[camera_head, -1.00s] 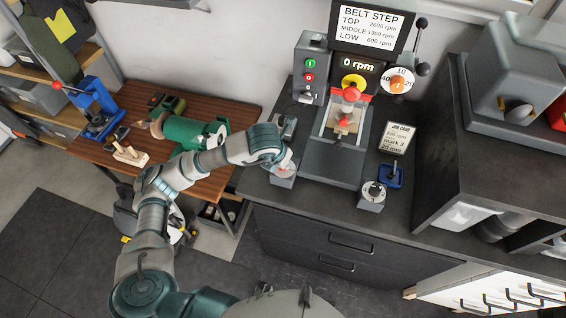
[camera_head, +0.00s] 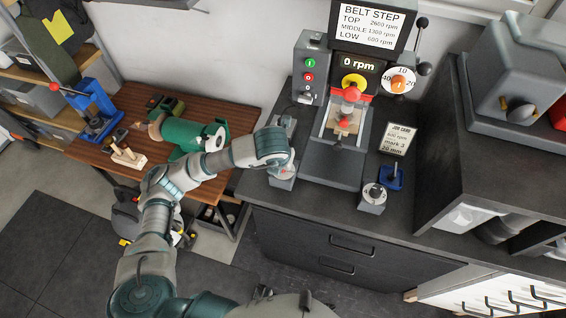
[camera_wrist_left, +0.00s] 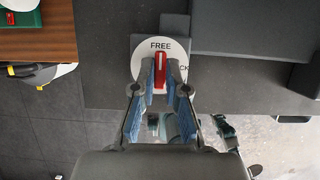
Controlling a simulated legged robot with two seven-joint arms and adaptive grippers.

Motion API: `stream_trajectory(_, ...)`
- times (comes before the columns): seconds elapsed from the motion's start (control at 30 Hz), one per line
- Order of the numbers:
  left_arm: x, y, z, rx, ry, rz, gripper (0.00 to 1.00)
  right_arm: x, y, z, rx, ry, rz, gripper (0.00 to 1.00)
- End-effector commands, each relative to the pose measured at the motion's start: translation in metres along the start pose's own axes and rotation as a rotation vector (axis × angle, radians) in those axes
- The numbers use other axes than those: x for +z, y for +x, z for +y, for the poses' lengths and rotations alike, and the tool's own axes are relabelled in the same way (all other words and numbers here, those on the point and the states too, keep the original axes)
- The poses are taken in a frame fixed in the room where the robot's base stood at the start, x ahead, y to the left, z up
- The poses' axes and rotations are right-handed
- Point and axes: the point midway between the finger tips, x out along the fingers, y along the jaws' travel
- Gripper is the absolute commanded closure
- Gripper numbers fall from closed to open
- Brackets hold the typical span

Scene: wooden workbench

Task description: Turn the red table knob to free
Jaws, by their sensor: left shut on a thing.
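The red table knob (camera_wrist_left: 160,72) shows in the left wrist view as a red bar on a round white dial (camera_wrist_left: 143,48). The dial reads FREE at its top, and a label ending in CK shows at its right. The red bar points up toward FREE. My left gripper (camera_wrist_left: 161,80) is shut on the red knob, with a finger on each side of it. In the head view my left gripper (camera_head: 284,167) is at the small grey box at the bench's left front corner, and it mostly hides the knob. My right gripper is not in view.
The drill press's grey base (camera_head: 330,168) stands just right of the knob. A grey box with a round dial (camera_head: 373,195) and a blue card stand (camera_head: 391,178) are further right. A wooden table (camera_head: 200,183) with a green tool (camera_head: 190,132) is at left.

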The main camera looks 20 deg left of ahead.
Motion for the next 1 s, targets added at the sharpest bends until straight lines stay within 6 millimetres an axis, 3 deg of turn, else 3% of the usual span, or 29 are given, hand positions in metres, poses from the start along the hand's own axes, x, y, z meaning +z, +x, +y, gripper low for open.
stream_trajectory(0.03,-0.003,0.002,0.000,0.002,0.001,0.008,0.80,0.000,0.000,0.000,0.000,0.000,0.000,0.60)
stream_trajectory(0.1,-0.002,0.002,0.000,0.001,0.001,0.007,0.63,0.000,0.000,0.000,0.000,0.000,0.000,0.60)
stream_trajectory(0.47,-0.001,-0.004,0.000,-0.001,0.001,0.002,0.62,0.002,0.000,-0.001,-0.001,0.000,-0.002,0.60)
stream_trajectory(1.0,0.001,-0.104,0.000,0.001,0.002,0.001,0.62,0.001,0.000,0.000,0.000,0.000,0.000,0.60)
